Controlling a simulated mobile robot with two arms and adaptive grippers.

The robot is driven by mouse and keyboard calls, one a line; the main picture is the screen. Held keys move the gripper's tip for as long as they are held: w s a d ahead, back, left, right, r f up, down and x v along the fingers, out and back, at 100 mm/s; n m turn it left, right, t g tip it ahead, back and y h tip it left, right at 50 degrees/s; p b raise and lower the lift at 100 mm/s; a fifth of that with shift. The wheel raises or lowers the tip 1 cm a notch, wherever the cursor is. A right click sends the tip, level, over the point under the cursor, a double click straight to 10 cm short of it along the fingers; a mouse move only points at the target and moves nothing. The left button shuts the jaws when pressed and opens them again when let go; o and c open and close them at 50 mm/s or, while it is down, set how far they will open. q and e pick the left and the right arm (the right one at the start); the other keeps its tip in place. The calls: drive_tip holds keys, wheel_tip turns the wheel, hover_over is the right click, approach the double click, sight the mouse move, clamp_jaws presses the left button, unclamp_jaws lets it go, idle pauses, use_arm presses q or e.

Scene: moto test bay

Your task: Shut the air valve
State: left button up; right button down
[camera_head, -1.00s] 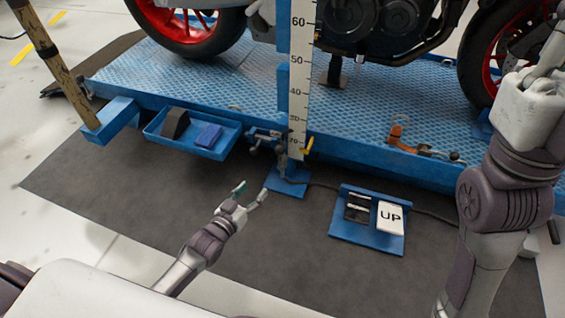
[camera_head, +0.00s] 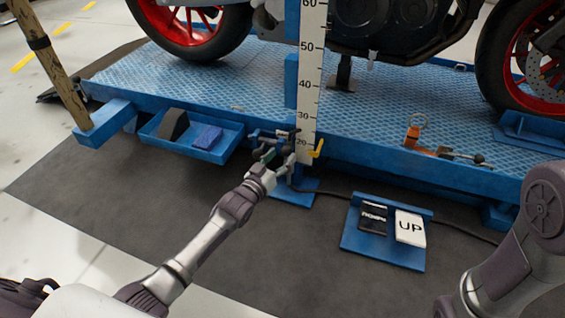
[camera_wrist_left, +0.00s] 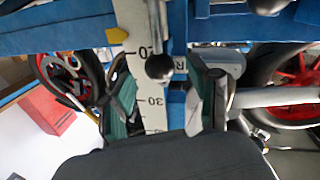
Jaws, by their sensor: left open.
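The valve assembly (camera_head: 256,134) is a small dark and blue fitting at the foot of the scale post, on the near edge of the blue lift. My left gripper (camera_head: 278,156) is right in front of it and hides part of it. In the left wrist view, a lever with a dark ball knob (camera_wrist_left: 158,67) shows between the two green-padded fingers of my left gripper (camera_wrist_left: 163,98). The fingers are spread on either side of it. Whether either finger touches it I cannot tell. My right arm stands at the right edge of the head view, with its gripper out of frame.
A white scale (camera_head: 309,95) rises beside the valve, with a yellow pointer (camera_head: 317,149). A blue pedal plate (camera_head: 383,257) marked UP lies on the floor at right. A blue tray (camera_head: 220,154) hangs at left. A motorcycle (camera_head: 380,30) stands on the lift deck (camera_head: 390,105).

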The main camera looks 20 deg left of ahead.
use_arm(q)
drive_tip(key=shift+w+d, duration=0.15)
drive_tip(key=shift+w, duration=0.55)
clamp_jaws()
